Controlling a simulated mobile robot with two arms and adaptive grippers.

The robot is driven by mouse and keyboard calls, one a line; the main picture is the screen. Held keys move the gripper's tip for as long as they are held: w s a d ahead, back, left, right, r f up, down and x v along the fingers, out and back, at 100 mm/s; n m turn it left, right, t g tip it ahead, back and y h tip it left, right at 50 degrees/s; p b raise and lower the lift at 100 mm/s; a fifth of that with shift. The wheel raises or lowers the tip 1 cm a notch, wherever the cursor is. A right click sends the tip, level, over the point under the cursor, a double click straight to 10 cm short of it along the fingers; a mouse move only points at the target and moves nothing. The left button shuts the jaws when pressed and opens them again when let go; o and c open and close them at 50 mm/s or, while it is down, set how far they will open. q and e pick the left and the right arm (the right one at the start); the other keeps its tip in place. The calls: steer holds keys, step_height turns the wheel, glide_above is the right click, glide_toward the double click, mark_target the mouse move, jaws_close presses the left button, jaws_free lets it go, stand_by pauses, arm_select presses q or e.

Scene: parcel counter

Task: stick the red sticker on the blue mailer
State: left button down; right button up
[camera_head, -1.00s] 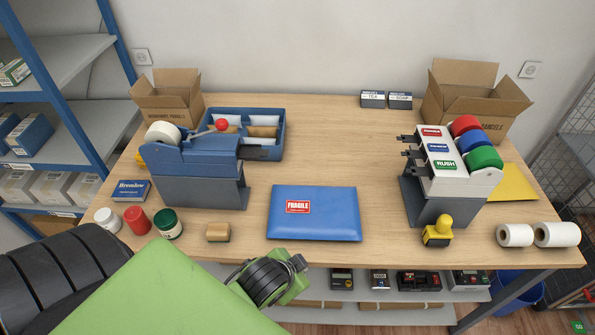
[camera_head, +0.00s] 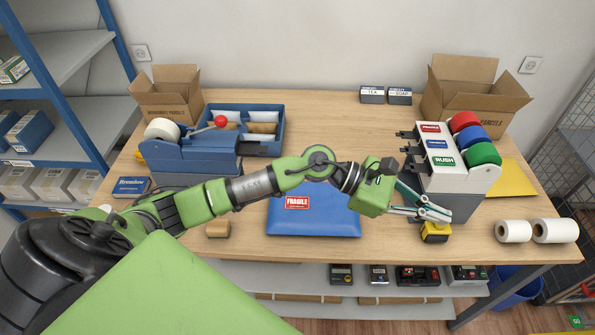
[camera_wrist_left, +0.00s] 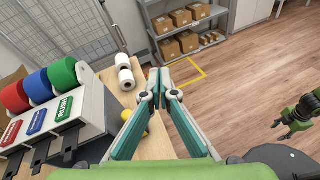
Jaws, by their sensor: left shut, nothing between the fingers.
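The blue mailer (camera_head: 315,222) lies flat on the counter's front middle, its top and right partly hidden behind my left arm. A red FRAGILE sticker (camera_head: 297,202) lies on its upper left part. My left gripper (camera_head: 447,217) is shut and empty, in front of the label dispenser (camera_head: 452,185) and above the yellow-handled stamp (camera_head: 434,236). The dispenser carries red (camera_head: 463,121), blue and green rolls and also shows at the left of the wrist view (camera_wrist_left: 70,120). My right gripper (camera_wrist_left: 299,117) shows small at the right of the wrist view, its jaws unclear.
White rolls (camera_head: 535,231) lie at the counter's front right. A blue tape machine (camera_head: 190,153) and a cardboard box (camera_head: 167,97) stand at the left. Another box (camera_head: 470,100) stands behind the dispenser. The counter's back middle (camera_head: 330,125) is clear.

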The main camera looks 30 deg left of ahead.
arm_select(q)
steer(key=a+f+m+g+y, duration=0.2)
steer(key=a+f+m+y, duration=0.1)
steer(key=a+f+m, duration=0.15)
steer(key=m+g+y+b, duration=0.2)
steer(key=m+y+b, duration=0.15)
steer(key=y, duration=0.85)
glide_above(297, 202)
steer(key=shift+m, duration=0.4)
steer(key=shift+f+p, duration=0.3)
steer(key=shift+f, duration=5.55)
steer(key=shift+f, duration=0.1)
steer(key=shift+f+b, duration=1.5)
steer(key=shift+b, duration=0.1)
steer(key=shift+r, duration=0.1)
